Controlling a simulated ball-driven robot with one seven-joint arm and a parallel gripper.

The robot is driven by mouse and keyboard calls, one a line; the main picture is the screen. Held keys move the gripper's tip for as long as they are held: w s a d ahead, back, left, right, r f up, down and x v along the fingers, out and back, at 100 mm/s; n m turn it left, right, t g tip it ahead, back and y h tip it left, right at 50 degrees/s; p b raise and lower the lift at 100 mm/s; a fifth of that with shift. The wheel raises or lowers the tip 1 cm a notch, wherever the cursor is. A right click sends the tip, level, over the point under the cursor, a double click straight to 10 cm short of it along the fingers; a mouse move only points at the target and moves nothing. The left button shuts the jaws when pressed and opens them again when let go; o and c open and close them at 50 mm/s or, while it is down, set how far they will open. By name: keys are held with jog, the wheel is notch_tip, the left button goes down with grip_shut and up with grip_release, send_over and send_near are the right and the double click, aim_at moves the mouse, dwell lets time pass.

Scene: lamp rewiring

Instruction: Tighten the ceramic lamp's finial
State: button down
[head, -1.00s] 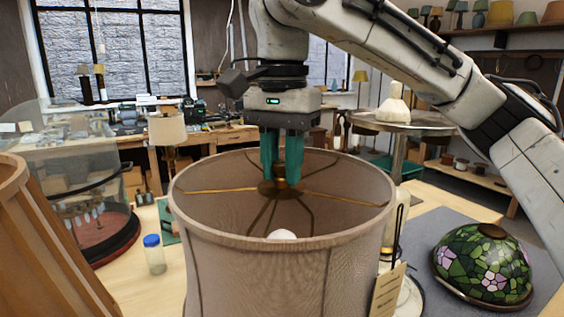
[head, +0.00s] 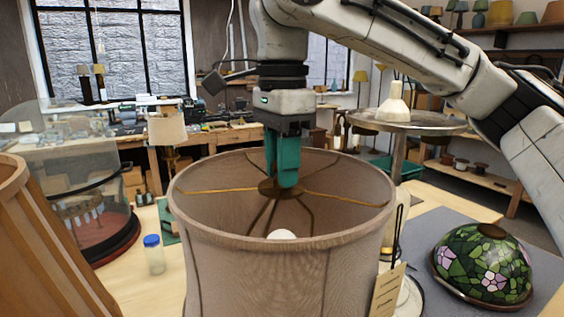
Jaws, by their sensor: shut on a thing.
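The lamp's wide fabric shade (head: 285,262) stands in the middle of the head view, open at the top. Thin brass spokes run from its rim to a round brass hub (head: 266,189) at the centre. A white bulb top (head: 282,234) shows inside, below the hub. My gripper (head: 284,184) points down into the shade's top, its green fingers closed at the hub. The finial itself is hidden between the fingers. The lamp's ceramic body is hidden by the shade.
A stained-glass shade (head: 484,262) lies on a grey mat at the right. A paper tag (head: 387,292) hangs by the shade. A blue-capped jar (head: 153,254) stands at the left, near a pleated tan shade (head: 45,245). A round pedestal table (head: 425,126) stands behind.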

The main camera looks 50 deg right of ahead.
dwell(0.4)
jog(key=c, duration=0.9)
grip_release()
jog(key=shift+r, duration=0.1)
notch_tip(320, 180, up, 10)
jog(key=shift+r+b, duration=0.25)
jog(key=shift+b, duration=0.35)
